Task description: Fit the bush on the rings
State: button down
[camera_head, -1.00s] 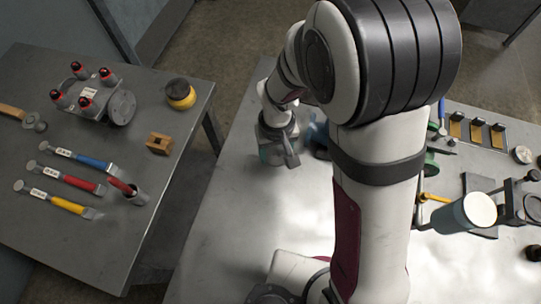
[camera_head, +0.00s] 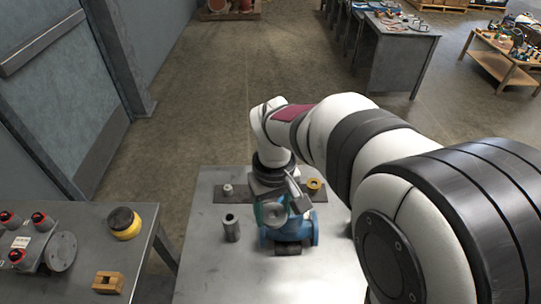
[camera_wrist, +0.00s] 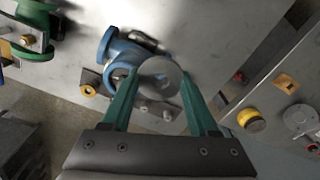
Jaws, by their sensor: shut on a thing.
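My gripper (camera_head: 274,214) has teal fingers and is shut on a pale grey round piece, which I take to be the bush (camera_wrist: 160,74). In the wrist view it shows nearly end-on between the fingertips. The gripper is above and beside a blue flanged body (camera_head: 288,232) on the metal table; I cannot tell whether the held piece touches it. The blue body also shows in the wrist view (camera_wrist: 113,50), partly behind the held piece. A yellow-brown ring-shaped part (camera_head: 314,185) sits on a dark strip behind it. I cannot tell which parts are the rings.
A grey cylinder (camera_head: 231,229) stands left of the blue body. A small white part (camera_head: 228,189) is on the dark strip's left. The left bench holds a black-and-yellow round thing (camera_head: 124,224) and a wooden block (camera_head: 108,282). The table's near left area is clear.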

jog(key=w+d+r+m, duration=0.1)
jog(key=d+r+m, duration=0.1)
jog(key=d+r, duration=0.45)
jog(key=w+d+r+m, duration=0.1)
jog(key=d+r+m, duration=0.15)
jog(key=d, duration=0.65)
jog(key=w+a+f+n, duration=0.1)
jog(key=a+n, duration=0.1)
jog(key=a, duration=0.2)
jog(key=w+a+f+n, duration=0.1)
jog(key=a+n, duration=0.1)
jog(key=a, duration=0.1)
jog(key=a+f+n, duration=0.1)
jog(key=a+n, duration=0.1)
jog(key=a, duration=0.2)
jog(key=shift+w+a+f, duration=0.15)
jog(key=shift+w+a, duration=0.2)
jog(key=shift+w, duration=0.05)
jog(key=shift+f, duration=0.1)
jog(key=shift+f, duration=2.2)
jog(key=shift+f, duration=1.55)
grip_release()
